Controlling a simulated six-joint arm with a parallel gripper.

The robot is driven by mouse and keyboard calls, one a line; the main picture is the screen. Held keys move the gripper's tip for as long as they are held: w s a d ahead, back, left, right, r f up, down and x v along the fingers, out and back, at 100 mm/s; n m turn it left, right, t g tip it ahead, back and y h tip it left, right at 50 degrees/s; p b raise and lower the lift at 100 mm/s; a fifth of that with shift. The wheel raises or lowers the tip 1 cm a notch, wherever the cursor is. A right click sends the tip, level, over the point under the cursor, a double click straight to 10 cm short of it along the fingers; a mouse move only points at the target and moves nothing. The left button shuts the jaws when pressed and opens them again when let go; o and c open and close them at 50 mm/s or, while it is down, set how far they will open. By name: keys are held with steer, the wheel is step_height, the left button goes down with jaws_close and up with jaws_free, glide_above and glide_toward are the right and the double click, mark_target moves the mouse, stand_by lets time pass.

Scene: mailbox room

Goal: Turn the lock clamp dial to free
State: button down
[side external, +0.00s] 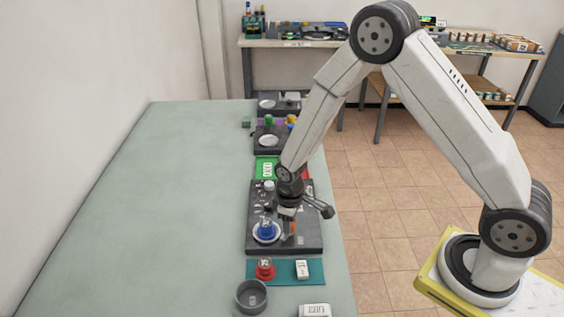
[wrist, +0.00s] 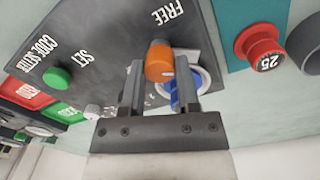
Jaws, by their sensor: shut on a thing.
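The orange knob (wrist: 160,60), which appears to be the lock clamp dial, is on the dark panel (wrist: 110,35). It also shows in the side view (side external: 289,229), partly hidden by my gripper. My gripper (wrist: 160,75) has one finger on each side of the knob and is shut on it; it also shows in the side view (side external: 288,217). The word FREE (wrist: 167,15) is printed above the knob in the wrist view, and SET (wrist: 87,58) is to its left. The knob's exact pointing direction is unclear.
A blue knob (side external: 266,228) on a white round base stands close beside my gripper. A green button (wrist: 58,79) is on the same panel. A red piece marked 25 (side external: 265,267), a white block (side external: 302,269) and a grey cup (side external: 252,295) are nearer the camera. The table's left (side external: 150,200) is clear.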

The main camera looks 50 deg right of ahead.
steer(key=n, duration=0.6)
stand_by(0.5)
steer(key=shift+c, duration=1.6)
jaws_free()
steer(key=shift+r, duration=0.15)
steer(key=shift+r, duration=3.8)
